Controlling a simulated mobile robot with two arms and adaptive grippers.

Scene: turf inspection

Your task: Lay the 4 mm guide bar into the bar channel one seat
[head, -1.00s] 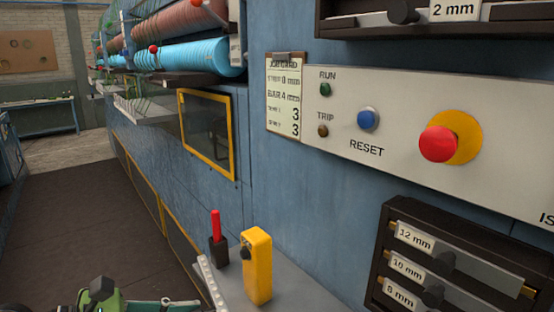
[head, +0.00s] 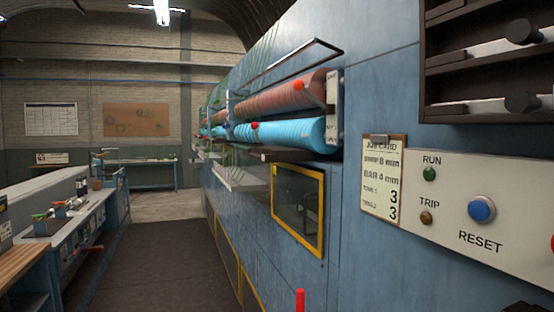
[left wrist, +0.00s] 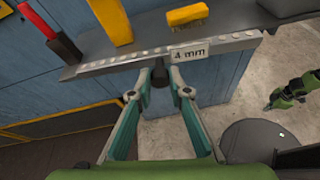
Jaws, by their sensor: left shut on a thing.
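In the left wrist view the 4 mm guide bar (left wrist: 120,62) is a long pale strip with a row of dots and a "4 mm" label (left wrist: 190,52). My left gripper (left wrist: 160,76) is shut on the dark knob at its middle. The bar lies across the view over the grey ledge's edge; I cannot tell whether it touches the ledge. My right gripper (left wrist: 292,93), green and black, shows at the right, too small to tell its jaws. Neither gripper is in the head view. I cannot single out the bar channel seat on the blue machine (head: 350,90) with its rollers.
The grey ledge (left wrist: 230,18) carries a yellow brush (left wrist: 187,16), a yellow block (left wrist: 112,20) and a red-handled tool (left wrist: 38,20). A dark bar rack (head: 440,90) and control panel (head: 510,205) are at right. The aisle floor (head: 165,260) is clear.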

